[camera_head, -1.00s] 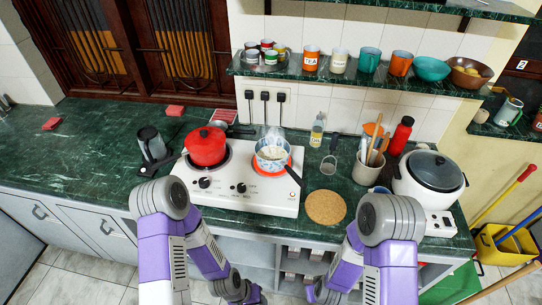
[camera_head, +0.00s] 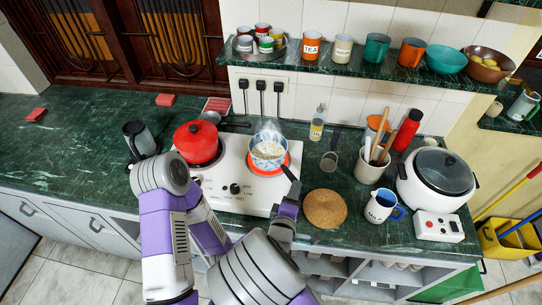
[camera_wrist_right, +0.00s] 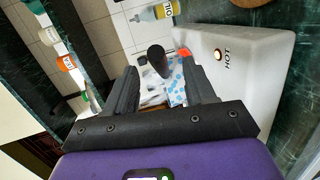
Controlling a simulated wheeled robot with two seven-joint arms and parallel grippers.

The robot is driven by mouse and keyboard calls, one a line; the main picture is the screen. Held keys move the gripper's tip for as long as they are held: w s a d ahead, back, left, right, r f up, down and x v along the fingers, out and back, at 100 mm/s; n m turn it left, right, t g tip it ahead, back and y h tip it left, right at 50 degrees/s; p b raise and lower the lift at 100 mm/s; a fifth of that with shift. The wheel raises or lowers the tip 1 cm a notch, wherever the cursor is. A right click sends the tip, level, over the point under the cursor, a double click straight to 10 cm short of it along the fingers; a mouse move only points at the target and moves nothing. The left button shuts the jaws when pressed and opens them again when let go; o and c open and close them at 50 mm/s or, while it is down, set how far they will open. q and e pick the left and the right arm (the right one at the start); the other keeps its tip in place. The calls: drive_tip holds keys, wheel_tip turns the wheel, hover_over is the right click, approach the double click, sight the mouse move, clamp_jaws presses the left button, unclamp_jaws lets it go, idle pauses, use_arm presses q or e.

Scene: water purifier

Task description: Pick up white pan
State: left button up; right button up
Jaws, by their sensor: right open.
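The white pan (camera_head: 267,155) has a blue pattern and a black handle (camera_head: 291,174). It stands on the glowing right burner of the white stove, with steam rising from it. The handle points to the front right. My right gripper (camera_head: 289,196) is close to the handle's end, at the stove's front right. In the right wrist view the gripper (camera_wrist_right: 162,82) is open, with the handle's end (camera_wrist_right: 157,57) showing between and beyond its two fingers. The pan body (camera_wrist_right: 176,85) shows behind it, partly hidden by the fingers. My left gripper is out of view.
A red pot (camera_head: 196,142) sits on the left burner of the stove (camera_head: 232,172). A round cork mat (camera_head: 325,208), a white mug (camera_head: 381,206) and a rice cooker (camera_head: 436,178) stand to the right. A shelf (camera_head: 345,72) with cups hangs above.

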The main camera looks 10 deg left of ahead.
drive_tip(key=b+x, duration=0.1)
drive_tip(key=x, duration=0.5)
drive_tip(key=shift+w+d, duration=0.15)
drive_tip(key=shift+c, duration=0.3)
drive_tip(key=c, duration=0.9)
drive_tip(key=shift+r, duration=0.15)
clamp_jaws()
